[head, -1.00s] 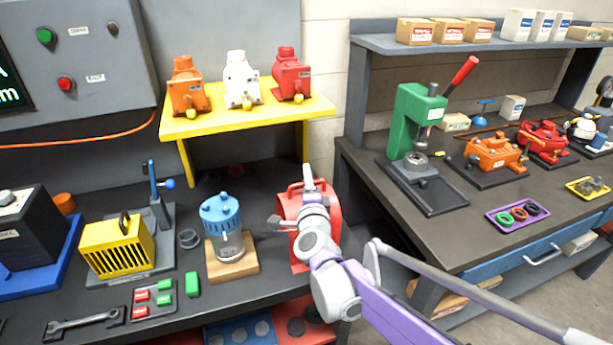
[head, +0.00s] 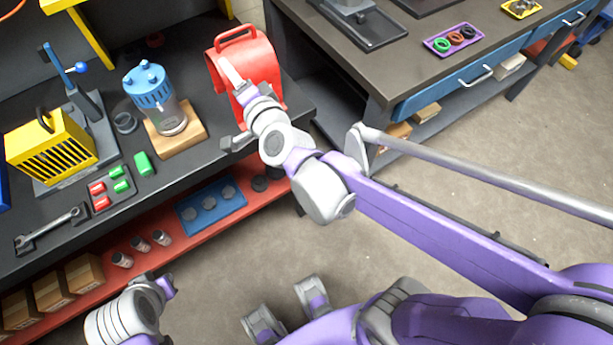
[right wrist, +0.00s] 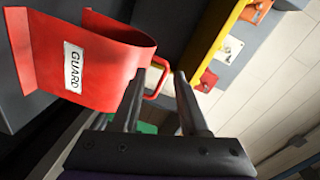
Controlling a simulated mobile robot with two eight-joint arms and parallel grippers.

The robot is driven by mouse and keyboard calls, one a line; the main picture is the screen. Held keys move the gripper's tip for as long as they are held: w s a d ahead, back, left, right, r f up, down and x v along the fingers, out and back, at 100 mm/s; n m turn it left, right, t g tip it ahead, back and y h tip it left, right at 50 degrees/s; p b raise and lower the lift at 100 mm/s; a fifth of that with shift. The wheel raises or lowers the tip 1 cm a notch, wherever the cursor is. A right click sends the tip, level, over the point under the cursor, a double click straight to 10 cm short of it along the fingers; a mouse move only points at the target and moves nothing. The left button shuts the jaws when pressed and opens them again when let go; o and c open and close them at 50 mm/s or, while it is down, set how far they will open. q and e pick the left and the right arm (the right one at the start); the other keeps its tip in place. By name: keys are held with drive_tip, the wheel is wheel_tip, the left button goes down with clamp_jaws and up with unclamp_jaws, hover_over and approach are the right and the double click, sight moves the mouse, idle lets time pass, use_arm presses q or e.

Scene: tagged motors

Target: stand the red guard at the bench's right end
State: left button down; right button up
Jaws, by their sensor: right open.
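The red guard (head: 262,62), a curved sheet with a handle on top, stands upright on the right end of the dark bench (head: 295,97). In the right wrist view the guard (right wrist: 105,62) shows its white GUARD label. My right gripper (head: 228,106) is in front of the guard and hides part of it. In the right wrist view my right gripper (right wrist: 157,78) is open, and the guard's handle shows between its fingertips; I cannot tell if they touch. Part of my left arm shows at lower left, but its jaws do not show.
A blue-topped jar (head: 158,98) on a wooden base stands left of the guard. A yellow cage (head: 48,150), a tray of red and green blocks (head: 110,190) and a wrench (head: 48,230) lie farther left. A second bench (head: 400,62) stands at the right across a gap.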

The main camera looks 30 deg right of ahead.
drive_tip(key=s+a+f+n+g+y, duration=0.2)
drive_tip(key=s+f+n+g, duration=0.5)
drive_tip(key=s+f+n, duration=0.5)
drive_tip(key=s+d+f+n+g+h, duration=0.1)
drive_tip(key=s+d+f+g, duration=0.1)
drive_tip(key=s, duration=0.4)
drive_tip(key=s+d+f+n+g+h, duration=0.1)
drive_tip(key=s+d+f+g, duration=0.2)
drive_tip(key=s+d+f, duration=0.1)
drive_tip(key=shift+s+f+n, duration=0.3)
drive_tip(key=shift+s+f, duration=0.45)
drive_tip(key=shift+s, duration=0.25)
drive_tip(key=shift+a, duration=0.15)
